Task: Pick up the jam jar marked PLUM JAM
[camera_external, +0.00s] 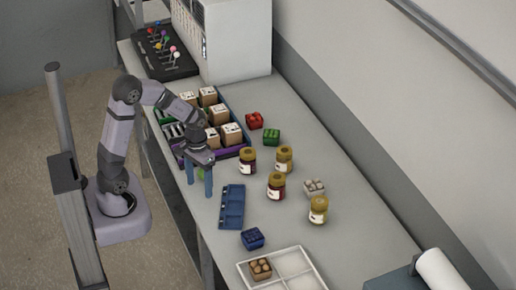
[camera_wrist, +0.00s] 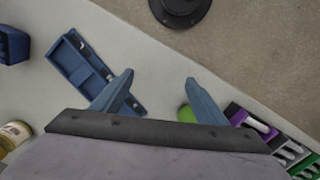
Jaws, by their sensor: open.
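Several jars with gold lids stand on the bench in the external view. Two have dark red contents: one dark jar (camera_external: 248,162) near the crate and another dark jar (camera_external: 276,188) nearer the front. Two are yellowish: one yellow jar (camera_external: 284,160) behind and another yellow jar (camera_external: 318,211) to the right. Their labels are too small to read, so I cannot tell which is PLUM JAM. My gripper (camera_external: 199,180) is open, left of the jars near the bench edge. In the wrist view my gripper (camera_wrist: 159,80) holds nothing; part of a jar (camera_wrist: 14,135) shows at left.
A green object (camera_wrist: 186,114) is beside one finger. Small blocks (camera_external: 255,120) are scattered about. A crate of boxes (camera_external: 245,140) stands behind, and a white divided tray (camera_external: 300,262) in front.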

